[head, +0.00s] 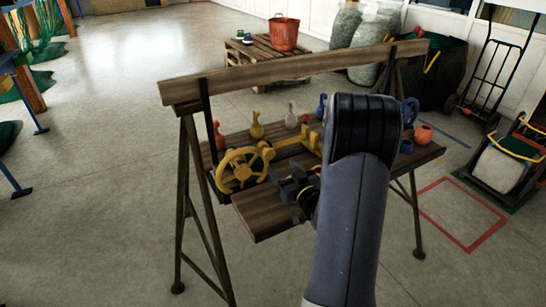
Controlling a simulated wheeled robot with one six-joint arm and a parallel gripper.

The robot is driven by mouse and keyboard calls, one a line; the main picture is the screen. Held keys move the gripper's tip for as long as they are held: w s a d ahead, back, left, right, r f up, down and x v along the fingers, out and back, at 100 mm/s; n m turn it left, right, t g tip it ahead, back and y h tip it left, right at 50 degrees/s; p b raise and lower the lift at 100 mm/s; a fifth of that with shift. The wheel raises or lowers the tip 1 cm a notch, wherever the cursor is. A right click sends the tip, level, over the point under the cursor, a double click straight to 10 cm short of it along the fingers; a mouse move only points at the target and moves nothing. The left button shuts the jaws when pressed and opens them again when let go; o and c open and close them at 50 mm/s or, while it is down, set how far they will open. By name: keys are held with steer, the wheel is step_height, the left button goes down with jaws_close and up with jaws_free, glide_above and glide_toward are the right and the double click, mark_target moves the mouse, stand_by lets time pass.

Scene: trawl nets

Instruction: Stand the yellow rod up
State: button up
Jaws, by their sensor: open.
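A long yellow piece (287,142), which looks like the yellow rod, lies flat across the wooden bench top (265,215), behind the yellow handwheel. Its right end runs toward a yellow block (311,138), and I cannot tell whether they touch. My gripper (291,185) is dark and open, over the front part of the bench, right of the handwheel and nearer than the long yellow piece. I see nothing between its fingers. My arm hides part of the bench's right half.
A yellow handwheel (243,170) stands at the bench's left. Behind are a yellow bottle-shaped piece (257,125), a red one (219,136) and a pale one (290,116). An orange round pot (424,134) sits at the right. A wooden beam (290,68) spans above the bench.

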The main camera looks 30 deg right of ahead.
mark_target(270, 156)
steer(key=w, duration=0.4)
steer(key=w+p, duration=0.1)
steer(key=w, duration=0.1)
steer(key=shift+w+a, duration=0.25)
steer(key=shift+w, duration=0.05)
jaws_close()
stand_by(0.4)
